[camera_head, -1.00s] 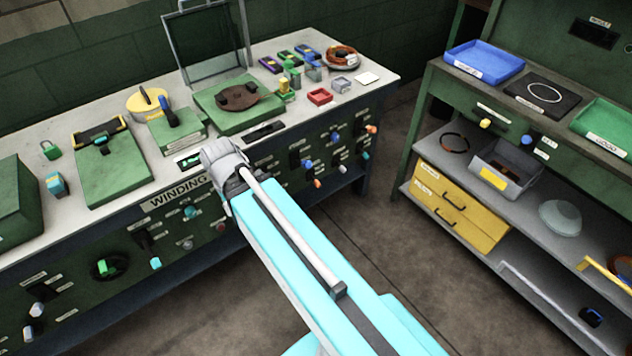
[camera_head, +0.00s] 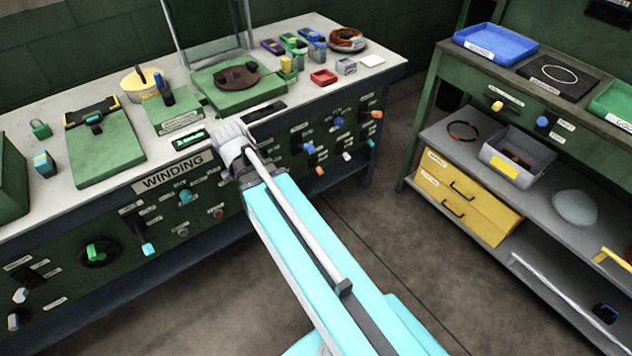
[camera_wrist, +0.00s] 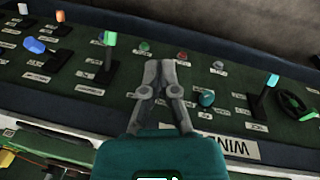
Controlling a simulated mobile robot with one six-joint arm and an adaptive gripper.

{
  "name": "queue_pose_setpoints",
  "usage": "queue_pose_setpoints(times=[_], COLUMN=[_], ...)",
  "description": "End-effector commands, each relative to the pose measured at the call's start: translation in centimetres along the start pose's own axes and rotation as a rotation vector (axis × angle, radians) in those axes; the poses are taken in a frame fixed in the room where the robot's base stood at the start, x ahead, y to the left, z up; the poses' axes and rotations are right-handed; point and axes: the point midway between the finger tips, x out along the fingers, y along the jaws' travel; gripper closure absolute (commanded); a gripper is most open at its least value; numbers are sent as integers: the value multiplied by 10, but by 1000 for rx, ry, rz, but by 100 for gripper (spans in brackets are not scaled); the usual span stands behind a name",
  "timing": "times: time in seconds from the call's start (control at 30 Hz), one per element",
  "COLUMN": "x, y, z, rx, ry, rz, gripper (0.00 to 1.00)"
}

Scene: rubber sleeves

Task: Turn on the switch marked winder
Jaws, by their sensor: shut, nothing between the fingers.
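The winding bench's green front panel (camera_head: 60,295) carries switches, knobs and buttons below the WINDING sign (camera_head: 172,174). Their small labels are unreadable, so I cannot tell which is marked winder. A teal-tipped lever (camera_head: 148,249) and a teal knob (camera_head: 185,196) show left of my arm; blue- and orange-tipped levers are to its right. My gripper (camera_wrist: 163,66) is shut and empty in front of the panel, its tips appearing below a red button (camera_wrist: 181,56) and a green button (camera_wrist: 144,46) in the wrist view. In the head view my wrist hides the fingers.
The bench top (camera_head: 225,125) holds fixtures. A shelf unit (camera_head: 440,135) stands right, across clear floor.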

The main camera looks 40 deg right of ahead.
Motion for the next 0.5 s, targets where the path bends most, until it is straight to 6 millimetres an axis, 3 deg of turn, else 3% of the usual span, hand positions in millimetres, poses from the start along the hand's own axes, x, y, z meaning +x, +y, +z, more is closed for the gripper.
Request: queue_pose_setpoints(times=[0.03, 0.5], x=[20, 108], y=[6, 69], z=[-5, -31], rx=[-24, -280], ry=[4, 10], rz=[16, 170], gripper=[100, 100])
